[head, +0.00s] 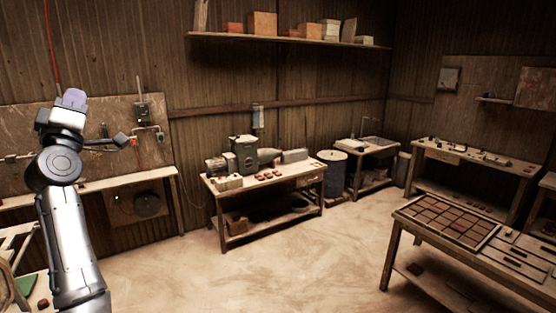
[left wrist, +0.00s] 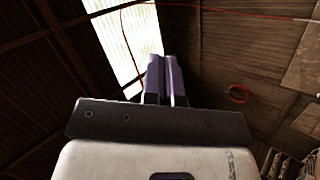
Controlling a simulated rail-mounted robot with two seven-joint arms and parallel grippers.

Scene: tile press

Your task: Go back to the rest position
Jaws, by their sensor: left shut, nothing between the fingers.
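My left arm rises on the left of the head view, with the left gripper (head: 73,98) held up in front of the wooden wall. Its purple fingers point upward. In the left wrist view the two fingers (left wrist: 164,77) stand side by side, shut with nothing between them. Behind them are the roof and a bright skylight (left wrist: 125,40). The gripper touches nothing that I can see. My right gripper is not in view.
A table (head: 393,250) with a tray of brown tiles (head: 445,217) is at the right. A blue drum (head: 332,175) stands near the corner. The middle floor (head: 270,265) is clear.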

